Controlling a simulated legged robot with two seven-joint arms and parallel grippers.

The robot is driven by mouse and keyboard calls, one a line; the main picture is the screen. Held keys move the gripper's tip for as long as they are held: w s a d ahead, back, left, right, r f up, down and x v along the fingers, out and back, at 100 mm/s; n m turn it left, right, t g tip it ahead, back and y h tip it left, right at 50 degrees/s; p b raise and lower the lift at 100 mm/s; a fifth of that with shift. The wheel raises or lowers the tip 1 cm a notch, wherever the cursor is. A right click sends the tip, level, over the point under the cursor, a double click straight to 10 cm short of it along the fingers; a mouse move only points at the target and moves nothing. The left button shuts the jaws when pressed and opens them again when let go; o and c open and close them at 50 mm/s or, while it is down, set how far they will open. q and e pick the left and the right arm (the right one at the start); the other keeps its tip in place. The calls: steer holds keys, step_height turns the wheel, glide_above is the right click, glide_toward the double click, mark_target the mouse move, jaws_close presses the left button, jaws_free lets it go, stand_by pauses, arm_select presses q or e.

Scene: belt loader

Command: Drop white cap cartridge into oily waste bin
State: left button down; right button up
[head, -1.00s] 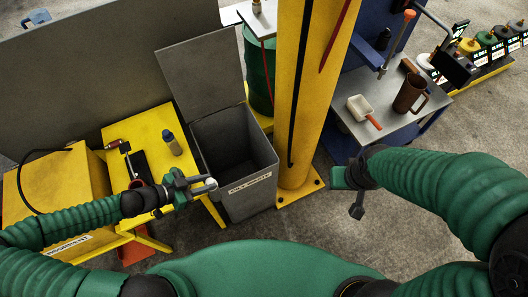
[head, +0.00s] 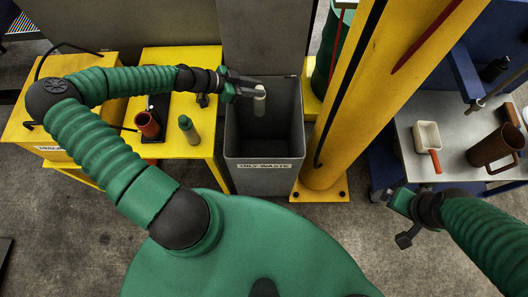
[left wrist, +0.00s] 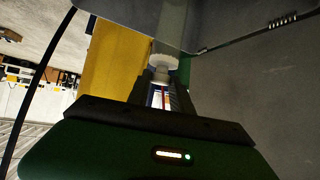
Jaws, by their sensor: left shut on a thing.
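My left gripper (head: 250,88) is shut on the white cap cartridge (head: 259,103), which hangs upright from the fingers over the mouth of the oily waste bin. The cartridge also shows in the left wrist view (left wrist: 161,77), pale with a white flanged end. The oily waste bin (head: 263,178) is a grey open box with an "OILY WASTE" label on its front, and its lid (head: 262,40) stands raised behind it. The bin's inside is dark.
A yellow post (head: 345,110) stands close right of the bin.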

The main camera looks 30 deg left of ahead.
arm_select(q)
steer(key=shift+d+f, duration=0.15)
steer(key=shift+f, duration=0.15)
steer(key=shift+s+r, duration=0.1)
steer(key=shift+r, duration=0.1)
steer(key=c, duration=1.1)
jaws_free()
steer(key=shift+o, duration=0.2)
steer(key=shift+f, duration=0.1)
arm_select(e)
steer(key=shift+f, duration=0.2)
arm_select(q)
steer(key=p+v, duration=0.3)
steer(key=v, duration=1.4)
steer(key=shift+f, duration=0.15)
arm_select(e)
steer(key=v, duration=0.2)
steer(key=shift+w+d+r, duration=0.1)
steer(key=shift+r, duration=0.35)
